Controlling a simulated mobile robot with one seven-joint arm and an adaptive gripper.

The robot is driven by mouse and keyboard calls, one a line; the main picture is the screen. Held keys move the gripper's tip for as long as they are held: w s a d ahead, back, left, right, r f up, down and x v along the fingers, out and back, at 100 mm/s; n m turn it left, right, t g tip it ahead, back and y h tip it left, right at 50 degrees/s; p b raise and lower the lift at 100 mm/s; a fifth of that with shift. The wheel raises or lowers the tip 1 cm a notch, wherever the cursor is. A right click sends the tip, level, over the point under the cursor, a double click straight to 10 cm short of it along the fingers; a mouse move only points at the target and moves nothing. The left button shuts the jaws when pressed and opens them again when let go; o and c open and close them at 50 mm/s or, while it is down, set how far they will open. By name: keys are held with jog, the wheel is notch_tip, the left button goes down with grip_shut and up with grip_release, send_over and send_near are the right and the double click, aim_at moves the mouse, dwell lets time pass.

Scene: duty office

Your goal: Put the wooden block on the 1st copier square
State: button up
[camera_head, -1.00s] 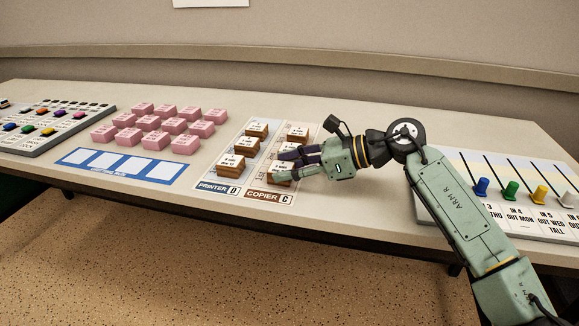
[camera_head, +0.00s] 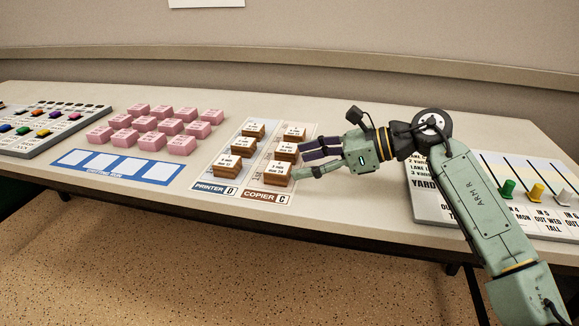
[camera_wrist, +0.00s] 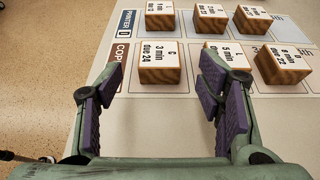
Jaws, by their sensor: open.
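A wooden block with a white top reading "3 min due 24" (camera_head: 278,173) sits at the front of the copier strip (camera_head: 264,198), beside the "COPIER C" label. It also shows in the wrist view (camera_wrist: 163,66), flat and upright, ahead of my fingers. Two more wooden blocks (camera_head: 286,152) (camera_head: 294,133) stand in line behind it on the same strip. My gripper (camera_head: 302,163) is open and empty, just right of the front copier block. In the wrist view my gripper (camera_wrist: 150,92) has its fingers spread wide, with bare table between them.
The printer strip (camera_head: 213,189) beside the copier strip holds three similar blocks. Pink blocks (camera_head: 150,139) and a blue-edged empty strip (camera_head: 118,166) lie to the left. A board with coloured pegs (camera_head: 508,189) is at right, partly behind my arm.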

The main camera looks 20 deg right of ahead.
jog(key=v, duration=0.7)
jog(key=shift+s, duration=0.1)
